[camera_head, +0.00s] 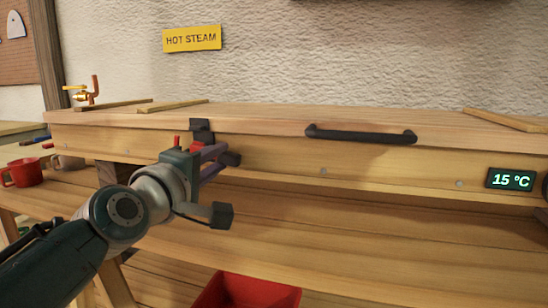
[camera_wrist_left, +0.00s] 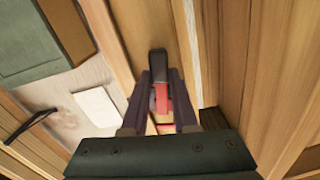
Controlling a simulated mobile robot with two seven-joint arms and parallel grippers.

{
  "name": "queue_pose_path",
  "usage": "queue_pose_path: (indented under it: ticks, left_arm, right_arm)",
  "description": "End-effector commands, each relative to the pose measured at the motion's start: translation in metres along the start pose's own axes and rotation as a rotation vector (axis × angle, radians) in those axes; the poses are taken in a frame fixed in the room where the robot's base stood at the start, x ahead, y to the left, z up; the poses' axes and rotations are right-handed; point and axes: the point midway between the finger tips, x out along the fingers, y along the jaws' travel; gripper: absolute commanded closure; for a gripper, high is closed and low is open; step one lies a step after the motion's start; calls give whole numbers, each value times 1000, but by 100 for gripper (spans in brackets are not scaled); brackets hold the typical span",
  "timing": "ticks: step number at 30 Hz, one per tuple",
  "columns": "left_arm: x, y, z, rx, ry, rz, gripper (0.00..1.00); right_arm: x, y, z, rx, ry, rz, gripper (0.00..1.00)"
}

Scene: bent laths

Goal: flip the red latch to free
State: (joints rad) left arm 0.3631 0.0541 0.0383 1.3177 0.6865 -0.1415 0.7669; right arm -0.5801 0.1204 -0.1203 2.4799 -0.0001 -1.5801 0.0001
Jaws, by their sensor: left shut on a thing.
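The red latch (camera_wrist_left: 162,97) sits on the front of the long wooden box, below a black catch (camera_head: 201,127) at the lid edge. In the left wrist view its red lever with a black end lies between my two fingers. My left gripper (camera_head: 223,156) is shut on it; the gripper also shows in the left wrist view (camera_wrist_left: 160,78). In the head view the fingers and wrist hide most of the latch, so I cannot tell its exact angle. My right gripper is out of view.
The lid (camera_head: 270,117) is down, with a black handle (camera_head: 360,136). A display (camera_head: 511,179) reads 15 °C. A brass valve (camera_head: 85,94) stands at the back left. A red mug (camera_head: 24,173) is at left, a red crate (camera_head: 247,292) below.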

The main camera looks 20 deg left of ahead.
Motion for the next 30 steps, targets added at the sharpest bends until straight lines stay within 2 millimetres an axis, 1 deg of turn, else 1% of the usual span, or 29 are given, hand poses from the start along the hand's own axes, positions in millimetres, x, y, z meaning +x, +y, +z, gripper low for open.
queue_pose_path:
  ticks: [2, 3, 10, 11, 20, 23, 26, 30]
  left_arm:
    - [0, 1, 0, -4, 0, 2, 100]
    - [0, 1, 0, -4, 1, 2, 70]
    - [0, 1, 0, -2, 1, 2, 44]
    - [0, 1, 0, -2, 1, 1, 43]
    - [-3, 1, 0, 0, 0, 0, 43]
    - [-12, 1, 0, -1, 0, -1, 43]
    - [-29, 3, 0, -1, 0, -1, 43]
    - [-55, 2, 0, 0, 0, -2, 43]
  right_arm:
    - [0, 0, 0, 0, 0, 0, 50]
    - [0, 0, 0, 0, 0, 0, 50]
    - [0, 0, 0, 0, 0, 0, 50]
    - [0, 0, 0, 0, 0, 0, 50]
    - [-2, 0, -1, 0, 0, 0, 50]
    - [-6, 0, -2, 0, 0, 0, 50]
    - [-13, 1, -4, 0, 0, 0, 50]
    - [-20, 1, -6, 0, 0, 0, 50]
